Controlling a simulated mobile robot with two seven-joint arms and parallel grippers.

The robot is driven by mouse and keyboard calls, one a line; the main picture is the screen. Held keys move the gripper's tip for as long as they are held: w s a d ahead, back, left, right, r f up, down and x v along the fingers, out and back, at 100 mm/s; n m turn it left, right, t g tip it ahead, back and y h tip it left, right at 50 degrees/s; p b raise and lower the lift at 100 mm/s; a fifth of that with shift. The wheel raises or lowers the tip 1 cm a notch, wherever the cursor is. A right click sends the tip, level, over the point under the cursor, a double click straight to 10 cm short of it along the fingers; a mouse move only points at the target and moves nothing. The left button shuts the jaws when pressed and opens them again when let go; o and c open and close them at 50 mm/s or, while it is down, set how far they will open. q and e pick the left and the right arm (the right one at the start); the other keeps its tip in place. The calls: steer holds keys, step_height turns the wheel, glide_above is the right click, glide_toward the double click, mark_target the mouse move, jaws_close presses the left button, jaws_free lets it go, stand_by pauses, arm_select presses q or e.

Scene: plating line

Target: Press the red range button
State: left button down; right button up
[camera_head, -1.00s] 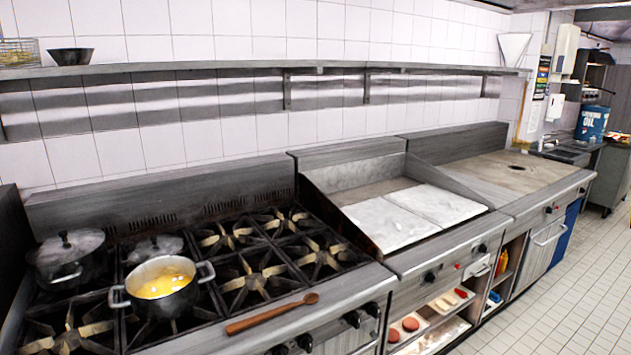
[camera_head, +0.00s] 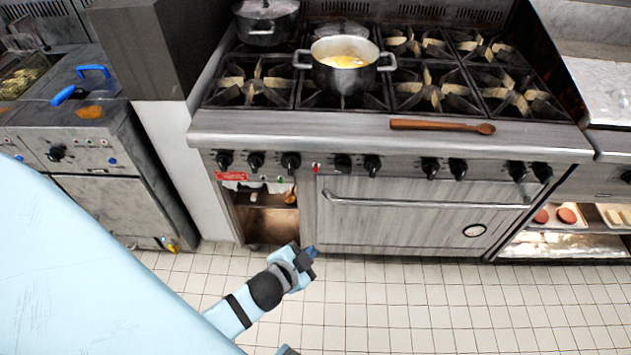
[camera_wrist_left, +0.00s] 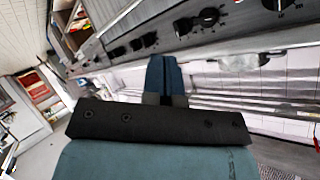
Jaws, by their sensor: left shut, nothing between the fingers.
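The red range button (camera_head: 316,168) is a small red spot on the front panel of the steel range (camera_head: 400,123), between two groups of black knobs. My left gripper (camera_head: 311,251) is in front of the range, below the button in the picture and apart from the panel. Its blue fingers (camera_wrist_left: 162,62) are shut with nothing between them in the left wrist view. That view shows black knobs (camera_wrist_left: 208,16) on a panel beyond the fingers; I cannot make out the red button there. My right gripper is not in view.
A pot of yellow food (camera_head: 345,78) and a wooden spoon (camera_head: 435,125) rest on the range top. A red label (camera_head: 230,176) is left of the button, above an open shelf. The oven handle (camera_head: 430,203) sticks out. The tiled floor (camera_head: 420,300) in front is clear.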

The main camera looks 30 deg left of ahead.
arm_select(q)
steer(key=w+a+f+m+t+y+b, duration=0.5)
steer(key=w+a+b, duration=0.4)
steer(key=b, duration=0.9)
steer(key=shift+w+f+m+y, duration=0.7)
steer(key=shift+w+m+y, duration=0.1)
steer(key=shift+w+y, duration=0.35)
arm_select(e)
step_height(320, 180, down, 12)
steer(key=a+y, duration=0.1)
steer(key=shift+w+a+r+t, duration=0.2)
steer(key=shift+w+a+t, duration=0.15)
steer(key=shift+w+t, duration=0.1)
arm_select(q)
steer(key=shift+s+a, duration=0.1)
glide_toward(315, 171)
steer(key=x, duration=0.6)
steer(key=shift+x, duration=0.75)
